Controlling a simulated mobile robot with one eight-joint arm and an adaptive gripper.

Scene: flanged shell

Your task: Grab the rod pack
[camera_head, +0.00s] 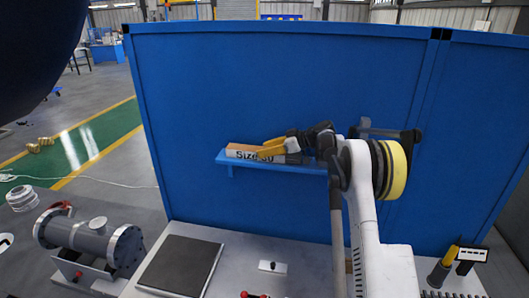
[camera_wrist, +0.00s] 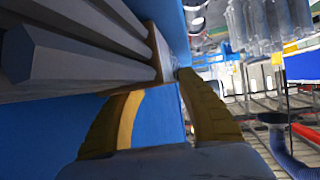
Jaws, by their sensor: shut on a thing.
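The rod pack (camera_head: 240,150) is a long box with an orange-brown top and a pale side lettered "Size 30", lying on the blue wall shelf (camera_head: 300,169). In the wrist view its grey hexagonal rods (camera_wrist: 80,65) fill the upper left, ending at a brown end piece (camera_wrist: 160,55). My gripper (camera_head: 265,147) reaches in from the right and its yellow fingers are at the pack, covering part of the lettering. In the wrist view my gripper (camera_wrist: 158,88) is shut on the pack; the exact contact is partly hidden.
A tall blue panel (camera_head: 270,80) stands behind the shelf. Below is a grey bench with a dark square plate (camera_head: 182,266). A grey flanged shell (camera_head: 90,240) is at left, and a yellow-and-black tool (camera_head: 442,266) at right.

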